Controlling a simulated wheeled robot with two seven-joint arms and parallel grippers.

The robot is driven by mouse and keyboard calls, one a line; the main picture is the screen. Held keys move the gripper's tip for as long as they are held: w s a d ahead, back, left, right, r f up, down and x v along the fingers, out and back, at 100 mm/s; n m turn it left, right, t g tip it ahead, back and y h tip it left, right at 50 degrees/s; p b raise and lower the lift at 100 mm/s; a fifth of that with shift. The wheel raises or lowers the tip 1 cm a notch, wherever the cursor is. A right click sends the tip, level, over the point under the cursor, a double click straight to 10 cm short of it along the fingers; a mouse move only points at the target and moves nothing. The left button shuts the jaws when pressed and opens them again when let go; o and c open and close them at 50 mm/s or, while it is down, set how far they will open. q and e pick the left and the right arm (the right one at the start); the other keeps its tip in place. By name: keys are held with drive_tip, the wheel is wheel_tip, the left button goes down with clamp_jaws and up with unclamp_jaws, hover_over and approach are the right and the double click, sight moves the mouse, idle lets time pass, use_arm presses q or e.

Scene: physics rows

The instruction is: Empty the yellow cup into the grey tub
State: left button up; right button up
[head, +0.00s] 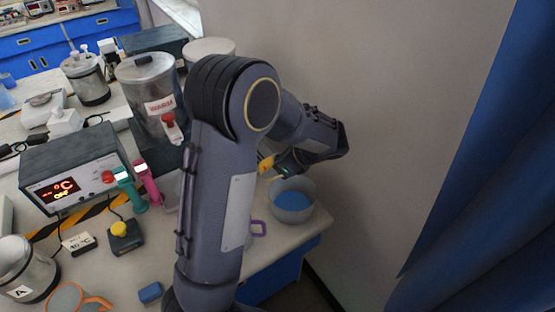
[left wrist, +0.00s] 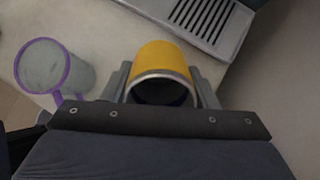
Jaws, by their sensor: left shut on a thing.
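My left gripper (head: 287,163) is shut on the yellow cup (head: 266,164). The cup shows as a small yellow patch in the head view, partly hidden behind my arm and gripper. In the left wrist view the yellow cup (left wrist: 163,57) sits between the two fingers (left wrist: 162,86), its metal-rimmed mouth towards the camera and its inside dark; I cannot tell what it holds. The grey tub (head: 305,213) stands on the bench just below the gripper in the head view, with blue stuff inside. My right gripper is not in view.
A controller box (head: 70,165), a large metal pot (head: 150,85) and a blue block (head: 150,292) stand left of my arm. A wall is close on the right.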

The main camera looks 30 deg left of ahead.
sight(280, 153)
use_arm(q)
drive_tip(key=r+h+p, duration=0.1)
drive_tip(key=h+p, duration=0.1)
drive_tip(key=p, duration=0.1)
drive_tip(key=r+h+p, duration=0.1)
drive_tip(key=h+p, duration=0.1)
drive_tip(key=r+h+p, duration=0.1)
drive_tip(key=r+p, duration=0.1)
drive_tip(key=p, duration=0.1)
drive_tip(key=shift+d+r+h+p, duration=0.1)
drive_tip(key=shift+d+h+p, duration=0.2)
drive_tip(key=shift+d+h, duration=0.1)
drive_tip(key=shift+w+r+t+h+p, duration=0.1)
drive_tip(key=shift+r+t+h+p, duration=0.2)
drive_tip(key=shift+h, duration=0.2)
drive_tip(key=shift+d+h, duration=0.1)
drive_tip(key=shift+h, duration=0.3)
drive_tip(key=shift+d+r+h, duration=0.1)
drive_tip(key=shift+r+h, duration=0.2)
drive_tip(key=shift+h, duration=0.1)
drive_tip(key=shift+d, duration=0.1)
